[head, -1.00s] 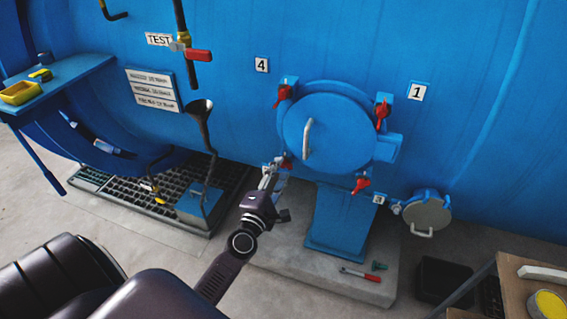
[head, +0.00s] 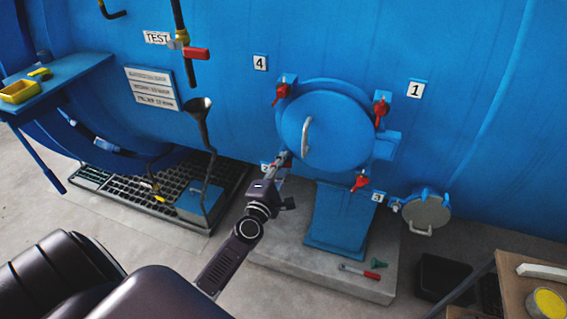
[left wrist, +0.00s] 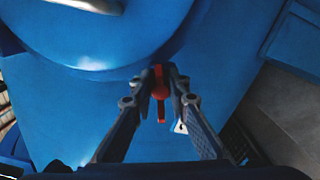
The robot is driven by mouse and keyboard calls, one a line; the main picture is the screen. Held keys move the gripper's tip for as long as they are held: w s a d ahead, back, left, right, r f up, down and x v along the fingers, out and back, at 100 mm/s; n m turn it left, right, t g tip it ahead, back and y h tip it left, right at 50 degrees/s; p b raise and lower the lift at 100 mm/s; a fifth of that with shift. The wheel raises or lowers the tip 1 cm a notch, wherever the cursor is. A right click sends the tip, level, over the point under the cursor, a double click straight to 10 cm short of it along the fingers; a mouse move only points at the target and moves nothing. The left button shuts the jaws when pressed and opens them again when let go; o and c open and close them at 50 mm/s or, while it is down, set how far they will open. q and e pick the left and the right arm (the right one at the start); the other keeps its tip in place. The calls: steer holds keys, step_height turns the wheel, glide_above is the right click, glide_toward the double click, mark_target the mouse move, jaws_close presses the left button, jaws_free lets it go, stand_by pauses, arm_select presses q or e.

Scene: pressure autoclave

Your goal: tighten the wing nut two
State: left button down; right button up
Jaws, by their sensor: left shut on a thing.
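The red wing nut at the lower left of the round blue door (head: 322,132) is mostly hidden by my gripper in the head view. In the left wrist view this wing nut (left wrist: 160,92) stands upright between the fingertips. My left gripper (head: 282,159) reaches up to the door's lower left rim; in the left wrist view the left gripper (left wrist: 158,88) is closed on the wing nut. The number plate beside it is mostly covered. Three other red wing nuts sit at the upper left (head: 281,93), upper right (head: 381,111) and lower right (head: 360,182). My right gripper is not seen.
A white handle (head: 307,135) stands out from the door. A blue pedestal (head: 337,222) is below it, and a small round hatch (head: 427,211) is to the right. A funnel pipe (head: 205,130) rises left of my arm. A red-handled tool (head: 360,272) lies on the plinth.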

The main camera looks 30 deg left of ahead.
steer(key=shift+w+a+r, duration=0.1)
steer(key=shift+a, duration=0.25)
